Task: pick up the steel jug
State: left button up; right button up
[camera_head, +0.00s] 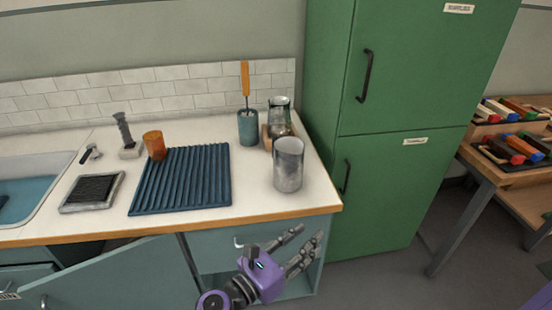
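The steel jug (288,170), a grey metallic cylinder with a mottled surface, stands upright on the right end of the white counter (255,188), near its front edge. No handle shows from here. My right gripper (310,234), purple with grey fingers, is in front of the counter, below the jug in the picture. Its two fingers are apart with nothing between them, and it does not touch the jug. My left gripper is not in view.
Behind the jug stand a glass jar (279,112) and a teal pot (247,128) holding an orange-handled brush. A blue ribbed mat (183,180) and orange cup (154,145) lie left. A green cabinet (385,190) rises right. A lower cupboard door (110,275) hangs open.

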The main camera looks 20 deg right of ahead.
aim_at(284, 161)
jog(key=i, duration=1.15)
